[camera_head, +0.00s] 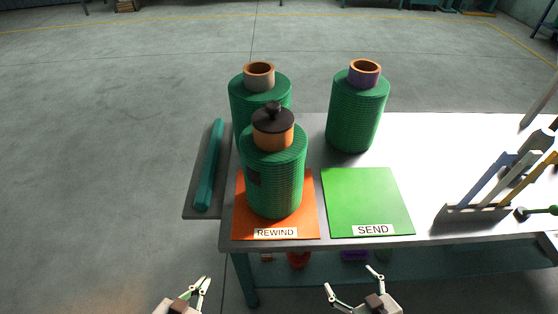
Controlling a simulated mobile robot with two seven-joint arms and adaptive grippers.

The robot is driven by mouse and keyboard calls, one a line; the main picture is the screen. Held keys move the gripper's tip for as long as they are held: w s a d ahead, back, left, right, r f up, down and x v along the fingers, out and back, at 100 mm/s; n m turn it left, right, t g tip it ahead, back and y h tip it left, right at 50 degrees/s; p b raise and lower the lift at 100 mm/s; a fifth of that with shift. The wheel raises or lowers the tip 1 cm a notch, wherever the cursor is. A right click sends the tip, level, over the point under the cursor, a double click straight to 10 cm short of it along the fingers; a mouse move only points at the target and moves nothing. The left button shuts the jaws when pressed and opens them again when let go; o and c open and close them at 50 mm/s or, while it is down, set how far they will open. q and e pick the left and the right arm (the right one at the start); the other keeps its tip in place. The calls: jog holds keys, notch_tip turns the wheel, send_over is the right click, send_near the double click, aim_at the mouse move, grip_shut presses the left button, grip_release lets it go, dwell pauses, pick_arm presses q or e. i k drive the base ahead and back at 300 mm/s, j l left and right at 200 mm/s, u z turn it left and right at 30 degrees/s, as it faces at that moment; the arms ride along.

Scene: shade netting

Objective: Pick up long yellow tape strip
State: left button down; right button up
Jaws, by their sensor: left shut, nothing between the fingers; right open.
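A long yellow strip (543,169) leans in a grey rack (470,211) at the right side of the white table, beside a blue strip (484,180) and a white strip (521,172). Its upper end runs to the picture's right edge. My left gripper (206,283) is shut and empty, low in the picture, in front of the table's left end. My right gripper (349,279) is open and empty in front of the table's near edge, well left of the rack.
A green roll (275,185) with a black-knobbed cap stands on the orange REWIND mat (309,225). Two more green rolls (237,97) (355,115) stand behind. The green SEND mat (367,200) is bare. A teal roll (209,165) lies on a side shelf. The table between SEND and the rack is clear.

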aim_at(552, 159)
jog(key=z, duration=1.75)
jog(key=u, duration=0.45)
jog(key=l+u, duration=1.05)
jog(key=l, duration=0.3)
jog(key=k+l+u, duration=0.15)
jog(key=l, duration=0.3)
